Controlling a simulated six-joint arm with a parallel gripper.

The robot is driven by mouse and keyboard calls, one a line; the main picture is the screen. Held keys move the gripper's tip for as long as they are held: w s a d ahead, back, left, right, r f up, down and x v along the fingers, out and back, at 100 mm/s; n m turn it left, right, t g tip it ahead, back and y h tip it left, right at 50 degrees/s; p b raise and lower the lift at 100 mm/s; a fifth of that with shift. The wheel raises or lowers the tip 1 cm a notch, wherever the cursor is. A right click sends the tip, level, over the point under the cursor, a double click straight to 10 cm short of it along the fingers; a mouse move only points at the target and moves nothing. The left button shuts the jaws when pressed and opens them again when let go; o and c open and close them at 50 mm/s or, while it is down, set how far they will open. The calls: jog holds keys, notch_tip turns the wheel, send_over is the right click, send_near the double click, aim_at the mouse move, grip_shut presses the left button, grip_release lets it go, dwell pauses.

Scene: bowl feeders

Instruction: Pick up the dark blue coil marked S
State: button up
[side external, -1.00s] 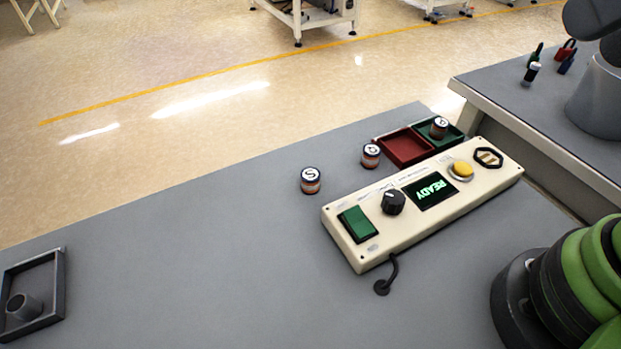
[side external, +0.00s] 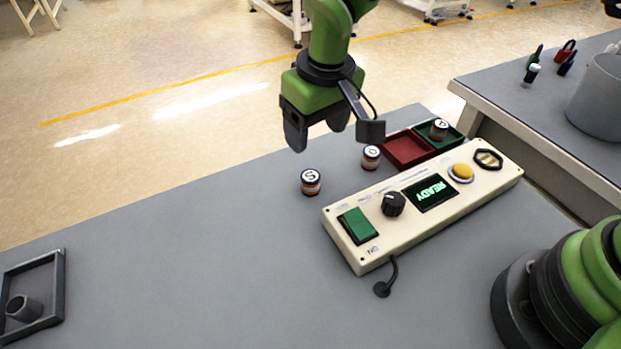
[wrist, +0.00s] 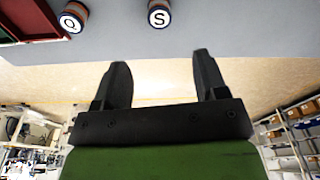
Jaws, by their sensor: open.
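The coil marked S (side external: 311,187) stands upright on the grey table, with a white lettered top and dark blue and orange bands on its side. It also shows at the top edge of the wrist view (wrist: 159,15). My gripper (side external: 318,132) hangs in the air above the table's far edge, beyond and above the coil. In the wrist view its two black fingers (wrist: 161,65) are apart with nothing between them. The coil is clear of both fingers.
A second banded coil (side external: 371,160) stands to the right, beside a red tray (side external: 407,149). Another coil (side external: 439,127) sits in a green tray (side external: 458,139). A cream control box (side external: 345,245) with a READY display lies in front. A grey tray (side external: 59,285) with a peg is far left. The table's middle left is clear.

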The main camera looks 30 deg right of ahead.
send_over(311, 176)
jog(key=f, duration=0.6)
jog(key=shift+s+a, duration=0.25)
jog(key=shift+s, duration=0.05)
jog(key=f, duration=0.5)
jog(key=shift+w+d+f, duration=0.2)
jog(key=shift+w+f, duration=0.1)
jog(key=shift+c, duration=0.5)
jog(key=c, duration=0.9)
